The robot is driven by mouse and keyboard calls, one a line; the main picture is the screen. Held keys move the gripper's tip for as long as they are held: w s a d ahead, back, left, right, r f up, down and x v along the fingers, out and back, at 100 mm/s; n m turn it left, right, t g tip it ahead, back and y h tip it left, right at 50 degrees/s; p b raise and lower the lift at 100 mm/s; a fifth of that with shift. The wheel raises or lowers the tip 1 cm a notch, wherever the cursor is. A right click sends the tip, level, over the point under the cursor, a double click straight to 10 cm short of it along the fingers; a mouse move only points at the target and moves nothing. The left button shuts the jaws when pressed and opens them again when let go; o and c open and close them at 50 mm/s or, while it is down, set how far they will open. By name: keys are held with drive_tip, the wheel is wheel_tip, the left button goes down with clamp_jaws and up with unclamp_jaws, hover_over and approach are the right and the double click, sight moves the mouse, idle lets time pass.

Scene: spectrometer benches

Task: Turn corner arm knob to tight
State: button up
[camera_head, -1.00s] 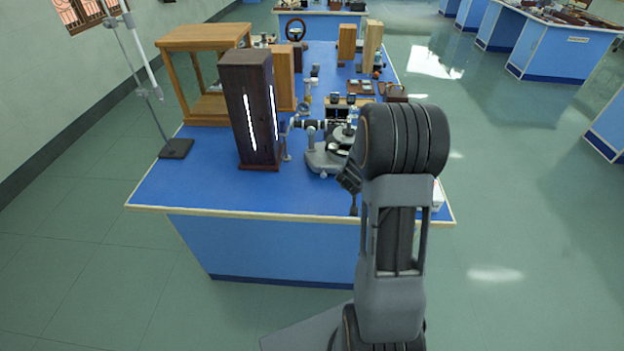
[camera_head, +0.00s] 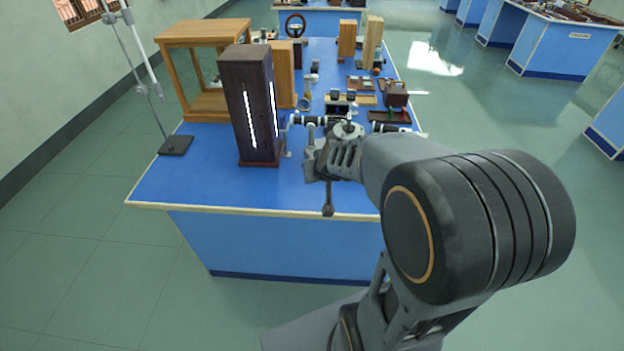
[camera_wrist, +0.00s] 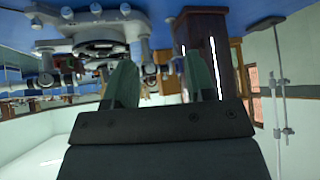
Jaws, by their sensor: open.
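The grey spectrometer (camera_head: 345,129) stands on the blue bench, partly hidden behind my arm in the head view. In the wrist view, which looks upside down, the spectrometer (camera_wrist: 97,30) fills the upper left, with a round table and several small pale knobs (camera_wrist: 126,9) on it. I cannot tell which knob is the corner arm knob. My gripper (camera_wrist: 160,78) is open, with two greenish fingers apart and nothing clearly held between them. A pale knob-like part of the spectrometer (camera_wrist: 148,69) shows between the fingers; its distance is unclear.
A tall dark wooden lamp box (camera_head: 251,105) with bright slits stands left of the spectrometer, close to my gripper's side. A wooden frame (camera_head: 204,65) and a stand (camera_head: 175,146) are farther left. The bench's front left (camera_head: 190,185) is clear.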

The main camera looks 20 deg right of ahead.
drive_tip(key=shift+n+g+y, duration=0.4)
drive_tip(key=shift+y, duration=0.1)
drive_tip(key=shift+s+a+r, duration=0.45)
drive_tip(key=shift+s+a, duration=0.3)
drive_tip(key=shift+s, duration=0.05)
drive_tip(key=shift+s+a+r, duration=0.4)
drive_tip(key=shift+s+a, duration=0.35)
